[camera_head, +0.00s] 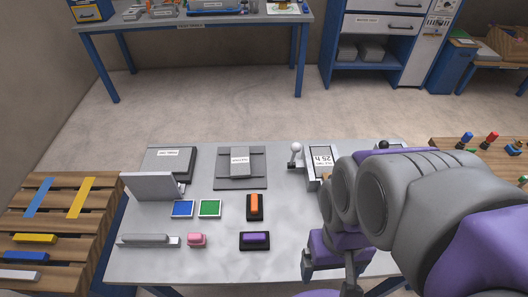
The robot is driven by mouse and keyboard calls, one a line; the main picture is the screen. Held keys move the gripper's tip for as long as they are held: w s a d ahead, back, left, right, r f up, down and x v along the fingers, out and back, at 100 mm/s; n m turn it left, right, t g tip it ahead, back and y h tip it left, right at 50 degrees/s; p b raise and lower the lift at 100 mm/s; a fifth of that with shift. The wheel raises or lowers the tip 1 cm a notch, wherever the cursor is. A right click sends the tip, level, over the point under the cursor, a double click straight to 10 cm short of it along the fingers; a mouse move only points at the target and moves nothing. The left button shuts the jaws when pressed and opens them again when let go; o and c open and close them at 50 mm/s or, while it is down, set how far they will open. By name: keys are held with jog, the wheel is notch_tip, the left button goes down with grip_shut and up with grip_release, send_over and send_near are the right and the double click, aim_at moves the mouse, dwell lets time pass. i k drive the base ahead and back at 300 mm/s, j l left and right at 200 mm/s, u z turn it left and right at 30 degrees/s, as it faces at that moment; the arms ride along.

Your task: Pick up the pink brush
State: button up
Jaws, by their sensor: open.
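My arm comes in from the right and hides the table's right part. How high the gripper is above the table I cannot tell.
A purple block (256,239) on a dark base lies between the brush and my gripper. A raised grey panel (152,186) stands back left. A wooden slatted table (60,215) adjoins at left.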

aim_at(194, 240)
jog(key=k+j+u, duration=0.1)
jog(key=j+u, duration=0.15)
jog(key=u, duration=0.2)
jog(key=j+u, duration=0.25)
jog(key=u, duration=0.2)
jog(key=k, duration=0.05)
